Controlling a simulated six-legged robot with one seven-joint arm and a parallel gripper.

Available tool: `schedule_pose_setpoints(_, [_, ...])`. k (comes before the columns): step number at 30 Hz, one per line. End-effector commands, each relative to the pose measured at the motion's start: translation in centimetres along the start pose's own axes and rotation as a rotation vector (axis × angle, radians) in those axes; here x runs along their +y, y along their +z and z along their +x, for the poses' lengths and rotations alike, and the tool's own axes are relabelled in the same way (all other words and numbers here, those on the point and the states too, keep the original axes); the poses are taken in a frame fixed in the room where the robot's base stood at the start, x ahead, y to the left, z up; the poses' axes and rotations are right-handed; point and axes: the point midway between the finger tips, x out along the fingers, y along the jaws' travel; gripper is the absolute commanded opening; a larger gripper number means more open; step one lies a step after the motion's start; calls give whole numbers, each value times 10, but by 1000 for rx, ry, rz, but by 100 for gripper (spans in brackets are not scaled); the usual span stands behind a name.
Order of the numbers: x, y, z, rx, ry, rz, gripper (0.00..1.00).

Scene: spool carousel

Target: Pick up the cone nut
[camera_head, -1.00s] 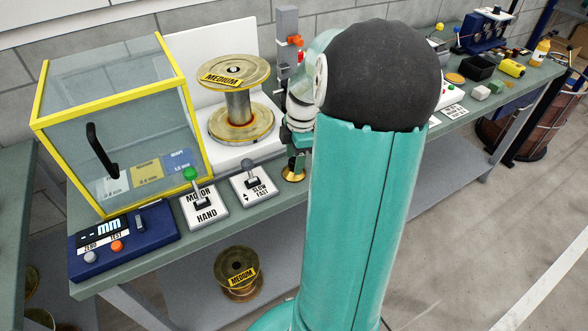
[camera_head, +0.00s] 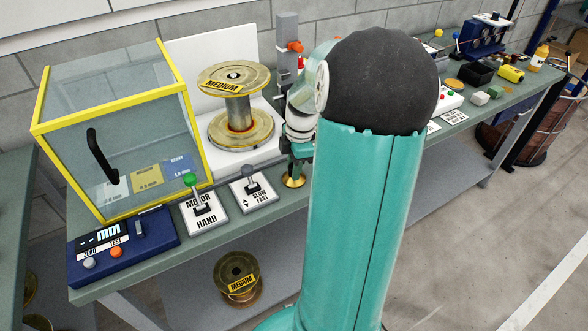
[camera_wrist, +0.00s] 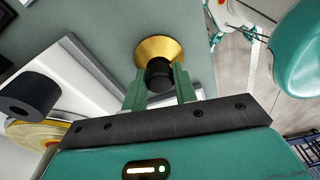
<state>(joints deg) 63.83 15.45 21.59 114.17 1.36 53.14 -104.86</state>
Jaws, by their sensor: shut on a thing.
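The cone nut (camera_wrist: 150,48) is a brass cone with a dark knob. In the wrist view the two green fingers of my gripper (camera_wrist: 160,82) are shut on the dark knob, and the brass flare shows beyond them. In the head view the brass part of the cone nut (camera_head: 293,181) shows just below my gripper (camera_head: 296,160), over the front part of the bench. My arm hides part of this area. I cannot tell whether the nut touches the bench.
A brass spool marked MEDIUM (camera_head: 238,112) stands before a white panel. A yellow-framed clear guard (camera_head: 120,130) stands left of it. Two lever plates, MOTOR/HAND (camera_head: 205,211) and SLOW/FAST (camera_head: 252,196), and a blue gauge box (camera_head: 122,245) line the bench front.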

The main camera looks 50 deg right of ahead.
Motion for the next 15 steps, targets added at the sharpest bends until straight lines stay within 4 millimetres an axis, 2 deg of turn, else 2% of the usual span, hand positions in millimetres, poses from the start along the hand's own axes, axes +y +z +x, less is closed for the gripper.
schedule_pose_setpoints(5, [1, -1, -13, -2, 2, 0, 2])
schedule_pose_setpoints(9, [-1, -5, -34, -2, 5, 0, 2])
schedule_pose_setpoints(15, [-31, -17, -69, -5, 7, 0, 2])
